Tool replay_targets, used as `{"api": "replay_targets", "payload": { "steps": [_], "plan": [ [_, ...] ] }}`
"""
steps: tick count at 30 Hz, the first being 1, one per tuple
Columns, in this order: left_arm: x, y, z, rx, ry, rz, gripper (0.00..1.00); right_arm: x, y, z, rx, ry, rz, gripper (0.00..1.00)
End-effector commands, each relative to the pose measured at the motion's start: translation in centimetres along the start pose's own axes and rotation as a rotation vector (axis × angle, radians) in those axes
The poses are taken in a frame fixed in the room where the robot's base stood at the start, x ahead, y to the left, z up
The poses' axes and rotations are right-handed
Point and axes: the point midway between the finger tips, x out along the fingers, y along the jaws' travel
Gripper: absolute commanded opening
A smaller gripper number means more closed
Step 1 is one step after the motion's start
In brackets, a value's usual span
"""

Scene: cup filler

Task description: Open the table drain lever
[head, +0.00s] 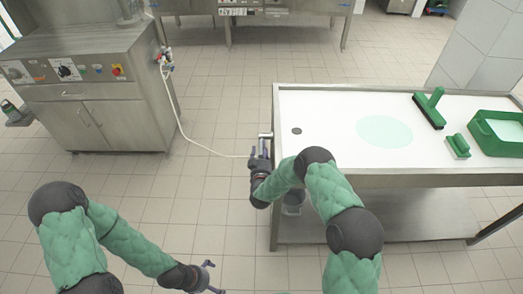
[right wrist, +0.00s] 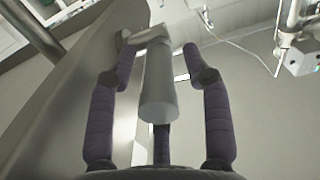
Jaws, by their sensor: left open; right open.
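The table drain lever is a pale grey round handle (right wrist: 158,85) on a short bent pipe at the table's side, close up in the right wrist view. In the head view a small light pipe piece (head: 265,135) shows at the table's left edge. My right gripper (head: 260,152) is open there, with its dark fingers on both sides of the handle and another finger behind it. I cannot tell whether any finger touches the handle. My left gripper (head: 210,277) is open and empty, low over the floor at the bottom of the head view.
The white-topped table (head: 330,105) has a dark drain hole (head: 297,131) near its left edge. A green squeegee (head: 430,108), a green brush (head: 458,146) and a green tray (head: 478,140) lie at its right. A bucket (head: 293,203) stands below. A white hose (head: 205,145) crosses the floor.

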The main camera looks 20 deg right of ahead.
Motion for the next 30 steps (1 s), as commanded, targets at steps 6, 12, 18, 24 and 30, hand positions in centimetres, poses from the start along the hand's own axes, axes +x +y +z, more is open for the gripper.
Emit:
{"api": "replay_targets", "payload": {
  "steps": [6, 12, 18, 24, 30],
  "plan": [
    [0.28, -0.10, -0.01, 0.000, 0.000, 0.000, 1.00, 1.11, -0.01, 0.06, 0.000, -0.001, -0.001, 0.49],
    [0.26, -0.09, -0.01, 0.000, 0.000, 0.000, 1.00, 1.18, 0.02, 0.01, 0.000, -0.001, 0.000, 0.49],
    [0.26, -0.09, -0.01, 0.000, 0.000, 0.000, 1.00, 1.16, 0.01, 0.01, 0.000, -0.001, 0.000, 0.07],
    [0.27, -0.10, -0.01, 0.000, 0.000, 0.000, 1.00, 1.18, 0.02, -0.04, 0.000, 0.000, 0.000, 0.00],
    [0.86, -0.30, -0.03, 0.000, 0.000, 0.000, 1.00, 1.35, 0.57, 0.34, 0.000, 0.015, 0.004, 0.00]
  ]
}}
